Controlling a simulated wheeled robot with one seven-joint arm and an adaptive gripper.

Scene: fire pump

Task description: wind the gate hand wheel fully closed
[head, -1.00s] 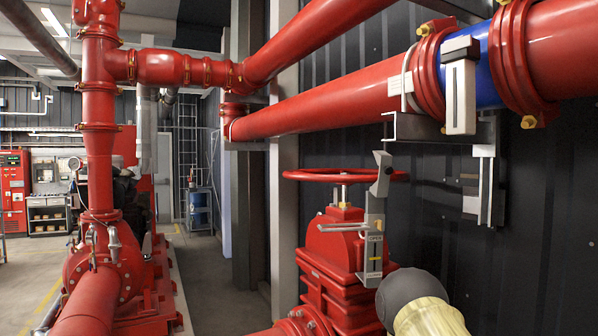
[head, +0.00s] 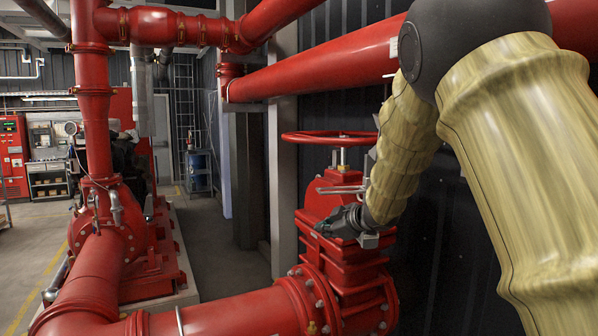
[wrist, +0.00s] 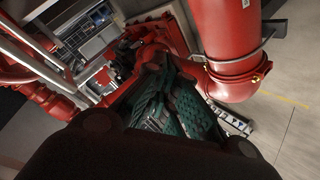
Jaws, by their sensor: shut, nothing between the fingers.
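The red gate hand wheel (head: 302,136) lies level on its stem (head: 343,155), on top of the red gate valve (head: 318,207). My arm hides its right side. My gripper (head: 322,228) is shut and empty, in front of the valve body, below the wheel and apart from its rim. In the wrist view my gripper (wrist: 170,85) shows green ridged finger pads close together with nothing between them. I cannot make out the hand wheel in the wrist view.
A large red pipe (head: 225,316) runs low in front to the valve flange. A red pump (head: 103,246) stands at the left. A red pipe (head: 310,78) crosses above the wheel. Dark wall panels stand behind the valve. Bare floor (head: 215,235) shows between pump and valve.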

